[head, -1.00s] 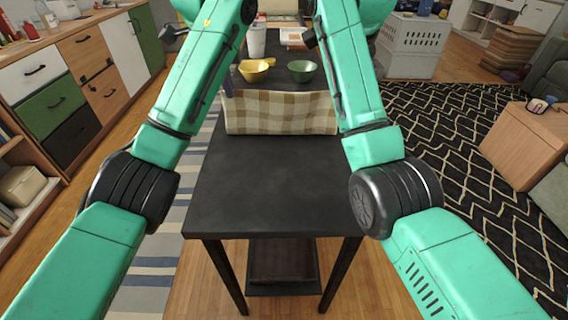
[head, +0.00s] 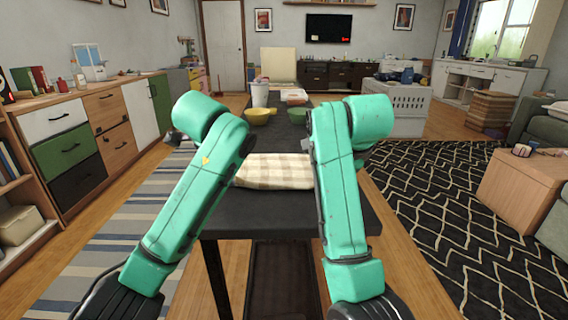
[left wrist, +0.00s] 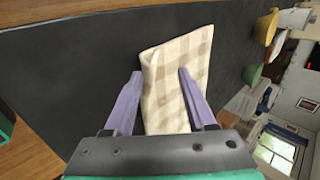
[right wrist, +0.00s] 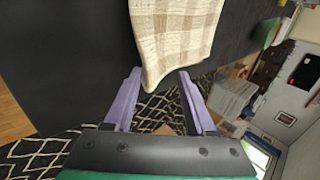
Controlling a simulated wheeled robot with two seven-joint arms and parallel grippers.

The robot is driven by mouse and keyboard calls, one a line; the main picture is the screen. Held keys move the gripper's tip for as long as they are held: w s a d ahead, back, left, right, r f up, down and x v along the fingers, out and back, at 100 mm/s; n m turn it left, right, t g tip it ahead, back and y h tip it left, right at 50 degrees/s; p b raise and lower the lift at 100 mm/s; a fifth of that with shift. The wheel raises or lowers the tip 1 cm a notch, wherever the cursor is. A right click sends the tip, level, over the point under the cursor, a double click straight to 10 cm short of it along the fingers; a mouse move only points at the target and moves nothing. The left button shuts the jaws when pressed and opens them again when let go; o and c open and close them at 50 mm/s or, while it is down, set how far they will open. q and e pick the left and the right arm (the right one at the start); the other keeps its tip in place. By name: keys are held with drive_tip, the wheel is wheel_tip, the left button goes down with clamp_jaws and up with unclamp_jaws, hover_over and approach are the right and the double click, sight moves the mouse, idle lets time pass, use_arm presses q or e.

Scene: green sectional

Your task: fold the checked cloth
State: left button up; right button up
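The checked cloth (head: 275,172), beige and white, lies on the dark table between my arms in the head view, partly hidden by them. It looks folded into a narrow shape. In the left wrist view the cloth (left wrist: 178,75) shows between the spread purple fingers of my left gripper (left wrist: 160,72), which is open. In the right wrist view the cloth (right wrist: 178,35) lies beyond my right gripper (right wrist: 159,72), with one corner near the gap between the fingertips. The right gripper is open and empty. Both grippers are hidden in the head view.
The dark table (head: 270,222) is bare in front of the cloth. Behind the cloth stand a yellow bowl (head: 257,116), a green bowl (head: 298,115) and a white cup (head: 260,94).

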use_arm(q)
drive_tip(key=shift+r, duration=0.1)
use_arm(e)
drive_tip(key=shift+r, duration=0.1)
use_arm(q)
wheel_tip(320, 180, up, 9)
drive_tip(key=s, duration=0.2)
use_arm(e)
wheel_tip(320, 180, up, 9)
drive_tip(key=s, duration=0.2)
